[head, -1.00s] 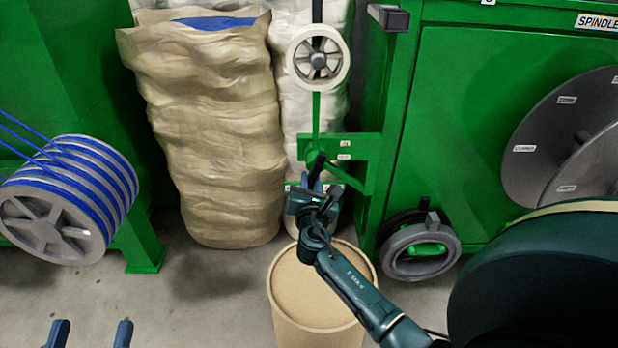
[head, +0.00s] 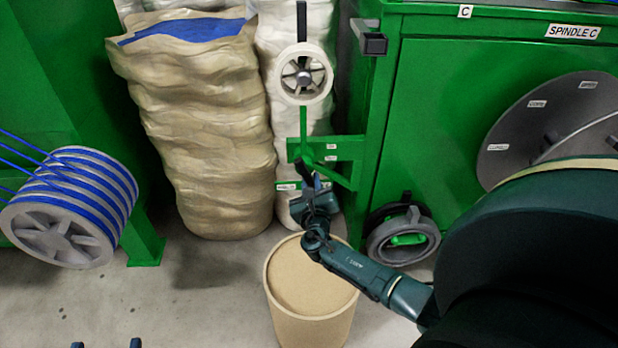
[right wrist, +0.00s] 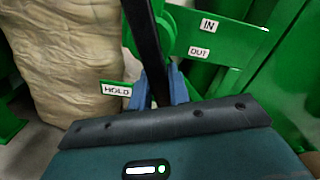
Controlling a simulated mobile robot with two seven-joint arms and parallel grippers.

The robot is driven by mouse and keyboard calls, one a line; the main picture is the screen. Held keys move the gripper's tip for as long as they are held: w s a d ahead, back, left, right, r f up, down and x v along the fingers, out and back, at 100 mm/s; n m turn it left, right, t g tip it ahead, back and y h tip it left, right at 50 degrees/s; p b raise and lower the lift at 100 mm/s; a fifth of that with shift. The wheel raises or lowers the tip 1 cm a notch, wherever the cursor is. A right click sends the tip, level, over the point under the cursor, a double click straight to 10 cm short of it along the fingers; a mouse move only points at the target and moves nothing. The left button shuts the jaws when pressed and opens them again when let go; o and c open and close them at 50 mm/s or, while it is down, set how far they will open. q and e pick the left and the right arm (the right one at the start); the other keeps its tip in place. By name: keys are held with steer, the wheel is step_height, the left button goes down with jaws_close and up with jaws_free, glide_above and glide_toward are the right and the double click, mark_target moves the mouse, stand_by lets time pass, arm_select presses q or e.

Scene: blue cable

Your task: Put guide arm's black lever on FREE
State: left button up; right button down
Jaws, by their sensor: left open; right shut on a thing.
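The black lever (right wrist: 148,50) of the green guide arm (head: 335,148) runs down between the blue fingers of my right gripper (right wrist: 163,85). In the head view my right gripper (head: 315,190) is shut on the lever below the guide wheel (head: 303,74). The HOLD label (right wrist: 116,89) lies left of the lever, apart from it. IN and OUT labels (right wrist: 199,52) show on the green bracket. No FREE label is readable; the area right of the lever is partly covered by my gripper. My left gripper (head: 107,344) is open and empty, only its fingertips showing at the bottom edge.
A tan drum (head: 310,275) stands below my right forearm. A tall wrapped sack (head: 205,130) stands left of the guide arm. A reel with blue cable (head: 70,205) is at the left.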

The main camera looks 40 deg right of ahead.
arm_select(q)
steer(key=shift+a+y, duration=0.15)
steer(key=shift+y, duration=0.15)
arm_select(e)
steer(key=shift+d+r+n, duration=0.15)
steer(key=shift+n, duration=0.25)
steer(key=c, duration=1.3)
jaws_free()
steer(key=shift+s+a+p, duration=0.2)
steer(key=shift+s+p, duration=0.05)
steer(key=shift+p, duration=0.05)
arm_select(q)
steer(key=g+p, duration=0.1)
steer(key=n+g+p, duration=0.1)
steer(key=a+y+p, duration=0.1)
steer(key=shift+s+f+n+g, duration=0.15)
steer(key=shift+s+n+g, duration=0.15)
steer(key=shift+g, duration=0.1)
arm_select(e)
steer(key=v, duration=1.2)
steer(key=shift+s+a, duration=0.2)
steer(key=shift+s, duration=0.05)
